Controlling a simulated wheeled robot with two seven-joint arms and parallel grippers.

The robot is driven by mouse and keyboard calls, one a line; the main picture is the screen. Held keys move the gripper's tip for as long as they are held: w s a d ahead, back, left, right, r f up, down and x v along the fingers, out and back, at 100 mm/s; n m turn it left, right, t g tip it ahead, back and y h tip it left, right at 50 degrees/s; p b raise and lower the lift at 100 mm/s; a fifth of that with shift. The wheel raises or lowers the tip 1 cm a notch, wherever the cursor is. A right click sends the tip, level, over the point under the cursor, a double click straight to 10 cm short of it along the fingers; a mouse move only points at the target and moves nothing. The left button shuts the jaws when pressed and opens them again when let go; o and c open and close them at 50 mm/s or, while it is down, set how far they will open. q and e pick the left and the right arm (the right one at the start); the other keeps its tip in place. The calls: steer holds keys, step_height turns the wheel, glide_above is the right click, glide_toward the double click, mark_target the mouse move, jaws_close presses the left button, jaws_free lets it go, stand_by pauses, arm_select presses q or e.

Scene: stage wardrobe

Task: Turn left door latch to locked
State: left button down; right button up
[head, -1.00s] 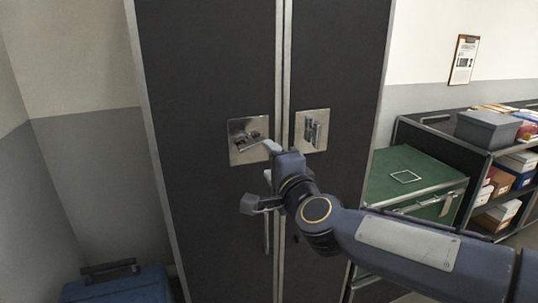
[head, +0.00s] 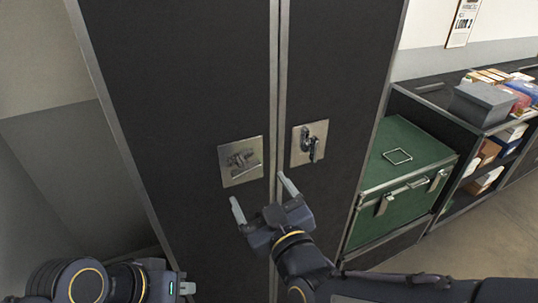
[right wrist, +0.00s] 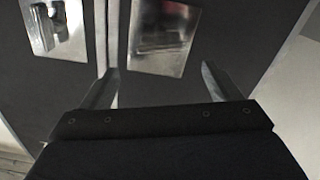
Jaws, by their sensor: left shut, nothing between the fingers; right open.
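The left door latch (head: 241,158) sits on a square metal plate on the dark left cabinet door. Its handle lies roughly sideways. The matching right door latch (head: 311,146) hangs roughly upright on its own plate. My right gripper (head: 262,197) is open and empty, just below the two plates and apart from both latches. My left gripper (head: 186,288) is shut and empty at the lower left.
A green case (head: 401,172) stands right of the cabinet. A dark shelf unit (head: 440,108) with a grey box (head: 488,103) and several other boxes stands behind it. A metal strip (head: 279,80) runs down the seam between the doors.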

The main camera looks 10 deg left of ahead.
mark_target(248, 172)
steer(key=x, duration=0.7)
steer(key=shift+w+a+p, duration=0.1)
steer(key=shift+a+p, duration=0.05)
steer(key=shift+p, duration=0.2)
steer(key=shift+c, duration=0.2)
